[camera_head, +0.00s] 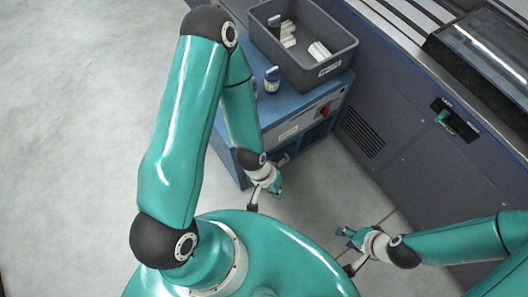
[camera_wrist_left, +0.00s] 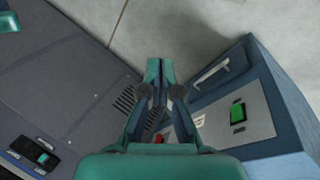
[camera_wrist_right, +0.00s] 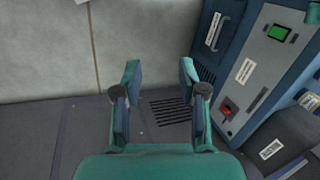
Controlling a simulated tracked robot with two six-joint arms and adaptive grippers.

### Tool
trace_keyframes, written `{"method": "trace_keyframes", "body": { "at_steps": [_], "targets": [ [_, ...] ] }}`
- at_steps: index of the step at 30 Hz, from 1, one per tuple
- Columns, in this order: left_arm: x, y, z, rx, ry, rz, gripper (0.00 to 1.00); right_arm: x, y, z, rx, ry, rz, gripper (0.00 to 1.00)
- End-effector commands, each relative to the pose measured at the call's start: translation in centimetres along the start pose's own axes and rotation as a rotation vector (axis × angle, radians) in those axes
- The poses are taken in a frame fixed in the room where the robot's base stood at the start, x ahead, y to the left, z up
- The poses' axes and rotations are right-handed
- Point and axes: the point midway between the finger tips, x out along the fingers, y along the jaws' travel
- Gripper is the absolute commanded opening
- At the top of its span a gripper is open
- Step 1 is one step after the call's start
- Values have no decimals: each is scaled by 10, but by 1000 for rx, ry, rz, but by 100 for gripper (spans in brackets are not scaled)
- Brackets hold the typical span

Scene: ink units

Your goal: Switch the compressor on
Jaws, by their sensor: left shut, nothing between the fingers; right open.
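The blue cabinet (camera_head: 300,110), which I take to be the compressor, stands against the dark machine. A red switch (camera_head: 323,112) is on its front; in the right wrist view the red switch (camera_wrist_right: 227,108) sits on a dark plate below a label. Its setting is too small to tell. My left gripper (camera_head: 276,188) is shut and empty, low in front of the cabinet. In the left wrist view its fingers partly hide the red switch (camera_wrist_left: 158,138). My right gripper (camera_head: 345,232) is open and empty, apart from the cabinet.
A grey bin (camera_head: 300,75) with white items stands on the cabinet, with a small bottle (camera_head: 272,80) beside it. The floor (camera_head: 70,130) at left is clear.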

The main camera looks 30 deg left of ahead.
Motion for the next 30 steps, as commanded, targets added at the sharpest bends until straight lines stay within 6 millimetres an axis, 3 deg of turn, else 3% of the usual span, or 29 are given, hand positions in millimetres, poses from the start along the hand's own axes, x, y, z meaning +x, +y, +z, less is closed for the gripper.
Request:
{"method": "trace_keyframes", "body": {
  "at_steps": [5,10,13,19,23,26,30],
  "targets": [
    [0,0,0,0,0,0,0,0,0,0,0,-1,0,43],
    [9,3,4,47,-25,10,0,10,4,0,0,0,0,72],
    [28,13,15,154,-88,26,0,28,10,0,0,0,0,75],
    [80,9,53,610,-343,12,0,94,34,0,0,-1,0,75],
    [109,-23,63,1012,-555,-112,0,145,52,0,0,-1,0,75],
    [122,-54,45,1306,-696,-290,0,182,66,-1,1,-1,0,75],
    [126,-77,-6,1626,-835,-620,0,227,82,-1,1,-1,0,75]
  ]
}}
